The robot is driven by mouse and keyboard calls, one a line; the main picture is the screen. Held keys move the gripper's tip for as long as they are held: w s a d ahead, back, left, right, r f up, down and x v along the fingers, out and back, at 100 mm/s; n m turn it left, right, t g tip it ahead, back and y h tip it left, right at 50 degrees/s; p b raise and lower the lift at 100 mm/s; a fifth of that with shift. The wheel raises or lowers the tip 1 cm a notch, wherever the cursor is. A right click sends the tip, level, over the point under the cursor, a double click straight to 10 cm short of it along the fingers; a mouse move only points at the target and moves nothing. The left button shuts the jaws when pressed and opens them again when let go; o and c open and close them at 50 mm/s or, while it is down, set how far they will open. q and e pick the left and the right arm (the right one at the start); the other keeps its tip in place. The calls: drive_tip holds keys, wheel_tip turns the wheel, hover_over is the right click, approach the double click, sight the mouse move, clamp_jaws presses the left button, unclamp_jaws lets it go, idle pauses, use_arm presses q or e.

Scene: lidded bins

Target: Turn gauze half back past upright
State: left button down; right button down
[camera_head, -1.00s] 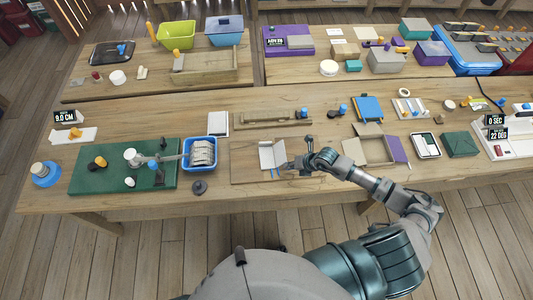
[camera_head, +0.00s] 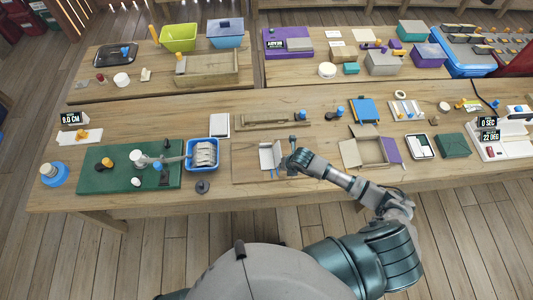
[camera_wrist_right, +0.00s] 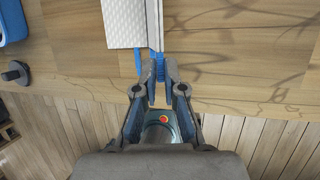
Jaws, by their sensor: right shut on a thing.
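A white folding gauze piece (camera_head: 267,158) stands on a wooden board at the middle of the near table. In the right wrist view its textured white half (camera_wrist_right: 124,24) spreads to the left, and the other half (camera_wrist_right: 155,24) shows as a narrow, near edge-on strip with a blue edge. My right gripper (camera_wrist_right: 159,68) is shut on the blue edge part (camera_wrist_right: 159,62) at the near end of that strip.
A blue bin (camera_head: 215,154) holding pale sheets stands left of the board, with a dark round knob (camera_head: 202,187) near it. An open cardboard box (camera_head: 370,151) is to the right. The table's front edge is close below the gripper.

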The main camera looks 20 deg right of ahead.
drive_tip(key=shift+a+r+h, duration=0.2)
drive_tip(key=shift+a+h, duration=0.05)
drive_tip(key=shift+h, duration=0.05)
drive_tip(key=shift+f, duration=0.1)
drive_tip(key=shift+a, duration=0.1)
drive_tip(key=shift+w+a+r+h+p, duration=0.15)
drive_tip(key=shift+a+r+h+p, duration=0.1)
drive_tip(key=shift+a+h+p, duration=0.25)
drive_tip(key=shift+a+n+g+h, duration=0.2)
drive_tip(key=shift+n+g+h, duration=0.1)
drive_tip(key=shift+h, duration=0.3)
